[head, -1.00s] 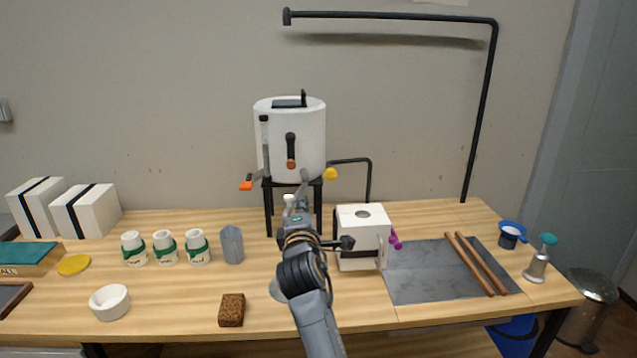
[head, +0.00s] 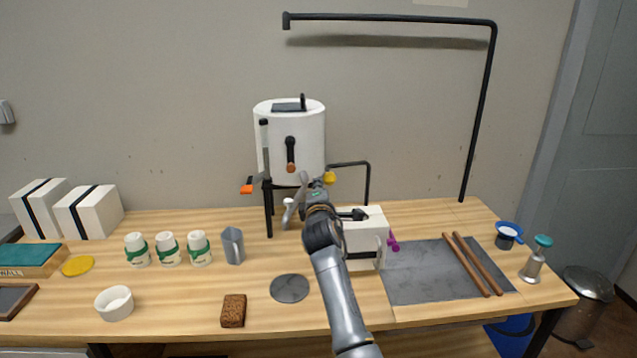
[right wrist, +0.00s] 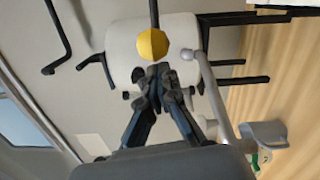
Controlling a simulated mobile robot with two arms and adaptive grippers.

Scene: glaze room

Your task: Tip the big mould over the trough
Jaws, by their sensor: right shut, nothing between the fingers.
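A white block-shaped mould (head: 366,236) with a dark strap and purple clamps on its right side stands right of the tank stand. My right forearm hides its left part. My right gripper (head: 325,180) is shut and empty, raised above and behind the mould, close to a yellow knob (head: 330,178) at the tank's lower right. In the right wrist view, the shut fingertips (right wrist: 163,73) are just below the yellow knob (right wrist: 152,45); I cannot tell whether they touch it. I cannot pick out a trough for certain. My left gripper is not in view.
A white tank (head: 290,140) stands on a black stand at the back. A grey board (head: 415,272) with two wooden sticks lies at right. Jars, a grey pitcher (head: 233,246), a brown sponge (head: 233,311) and a grey disc (head: 289,288) occupy the left and front.

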